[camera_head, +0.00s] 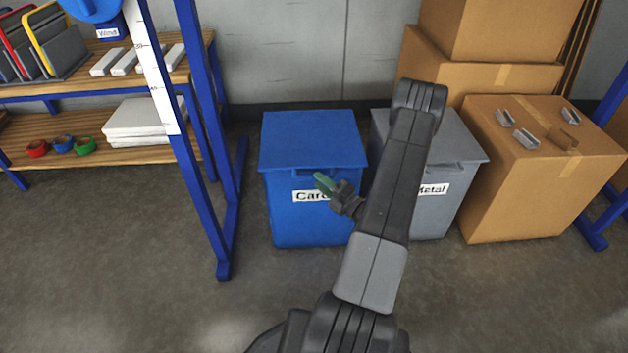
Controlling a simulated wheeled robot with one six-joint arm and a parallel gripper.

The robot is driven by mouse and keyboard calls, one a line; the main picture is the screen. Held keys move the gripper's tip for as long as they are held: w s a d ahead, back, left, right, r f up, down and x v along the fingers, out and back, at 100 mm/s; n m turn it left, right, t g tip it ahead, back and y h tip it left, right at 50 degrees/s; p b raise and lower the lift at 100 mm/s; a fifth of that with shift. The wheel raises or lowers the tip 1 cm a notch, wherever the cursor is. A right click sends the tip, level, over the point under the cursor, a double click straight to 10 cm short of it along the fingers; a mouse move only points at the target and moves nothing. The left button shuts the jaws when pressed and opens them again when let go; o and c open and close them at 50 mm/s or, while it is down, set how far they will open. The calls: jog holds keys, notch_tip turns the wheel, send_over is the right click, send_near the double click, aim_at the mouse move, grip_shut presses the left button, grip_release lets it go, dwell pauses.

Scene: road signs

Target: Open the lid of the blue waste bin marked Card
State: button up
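The blue waste bin (300,222) stands on the floor near the middle of the view. Its white label reads "Card", with the last letter partly covered by my gripper. Its flat blue lid (308,138) lies shut on top, with a raised lip along the front edge. My gripper (322,181) appears in front of the bin's upper front face, just below the lid's front edge at right of centre. I see greenish finger pads, but not whether they are apart. I cannot tell whether it touches the bin.
A grey bin (436,210) marked "Metal" stands close at right, partly hidden by my arm. Cardboard boxes (510,205) stand further right, with small metal pieces on one. A blue-framed shelf (205,150) stands at left. The floor in front is clear.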

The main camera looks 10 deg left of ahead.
jog(key=shift+x, duration=1.75)
grip_shut()
